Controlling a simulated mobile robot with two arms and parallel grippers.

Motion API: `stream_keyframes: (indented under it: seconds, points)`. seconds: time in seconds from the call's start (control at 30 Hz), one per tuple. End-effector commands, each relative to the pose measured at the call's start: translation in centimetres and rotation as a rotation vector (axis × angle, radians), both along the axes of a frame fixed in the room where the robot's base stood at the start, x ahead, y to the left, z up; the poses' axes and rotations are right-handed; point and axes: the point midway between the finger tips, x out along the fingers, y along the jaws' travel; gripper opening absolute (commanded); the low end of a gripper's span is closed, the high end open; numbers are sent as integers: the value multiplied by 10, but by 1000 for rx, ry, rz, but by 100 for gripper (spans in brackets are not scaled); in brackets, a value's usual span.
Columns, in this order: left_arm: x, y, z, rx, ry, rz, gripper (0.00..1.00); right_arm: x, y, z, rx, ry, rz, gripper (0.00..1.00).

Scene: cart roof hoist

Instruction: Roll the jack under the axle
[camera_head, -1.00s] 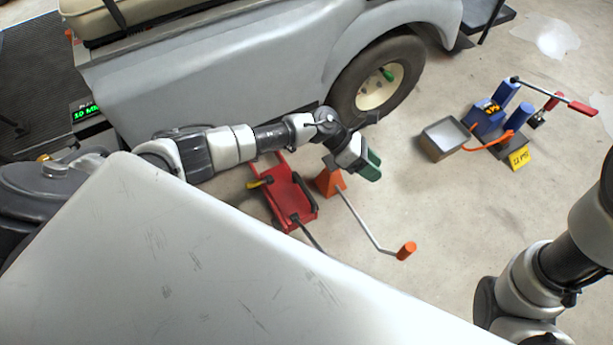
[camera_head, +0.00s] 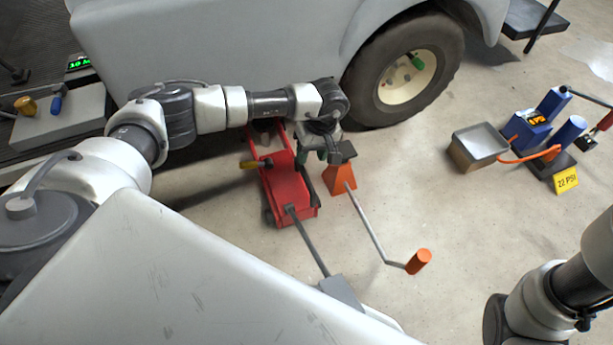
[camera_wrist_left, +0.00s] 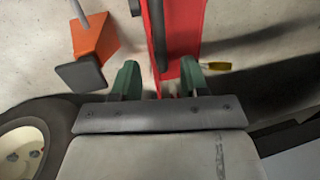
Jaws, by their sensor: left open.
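The red floor jack (camera_head: 287,190) stands on the floor beside the cart (camera_head: 200,50), its far end near or under the body's lower edge. A grey handle (camera_head: 308,243) runs from it toward me. The axle is hidden behind the body and the rear wheel (camera_head: 405,78). My left gripper (camera_head: 320,156) points down over the jack's right side, near its far part. In the left wrist view my green fingers (camera_wrist_left: 160,78) are apart, with the red jack (camera_wrist_left: 185,25) beyond them; I cannot tell if they touch it. My right gripper is out of view.
An orange stand (camera_head: 339,178) with a crank (camera_head: 370,225) is close to the jack's right.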

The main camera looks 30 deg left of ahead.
Motion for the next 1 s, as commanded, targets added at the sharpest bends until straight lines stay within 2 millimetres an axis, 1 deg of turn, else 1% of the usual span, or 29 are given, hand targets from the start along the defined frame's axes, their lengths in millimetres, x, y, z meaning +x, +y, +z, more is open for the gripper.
stream_keyframes:
  seconds: [0.03,0.1,0.2,0.3,0.4,0.5,0.77,0.8,0.87,1.0]
  points:
    - [-2,2,-18,0,3,1,44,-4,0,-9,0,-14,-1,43]
    - [-4,4,-32,1,2,1,44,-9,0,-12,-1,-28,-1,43]
    - [-7,6,-49,-1,2,2,44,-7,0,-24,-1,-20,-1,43]
    - [-9,8,-62,-2,2,3,44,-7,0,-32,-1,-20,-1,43]
    - [-10,9,-69,-2,0,3,44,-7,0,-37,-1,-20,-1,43]
    - [-10,10,-73,-2,0,3,44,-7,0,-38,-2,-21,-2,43]
    - [-11,10,-73,-2,0,3,44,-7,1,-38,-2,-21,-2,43]
    - [-11,10,-73,-2,0,3,43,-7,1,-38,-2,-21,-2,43]
    - [-11,10,-73,-2,1,4,34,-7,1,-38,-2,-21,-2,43]
    - [-11,9,-73,-3,1,3,12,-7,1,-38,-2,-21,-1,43]
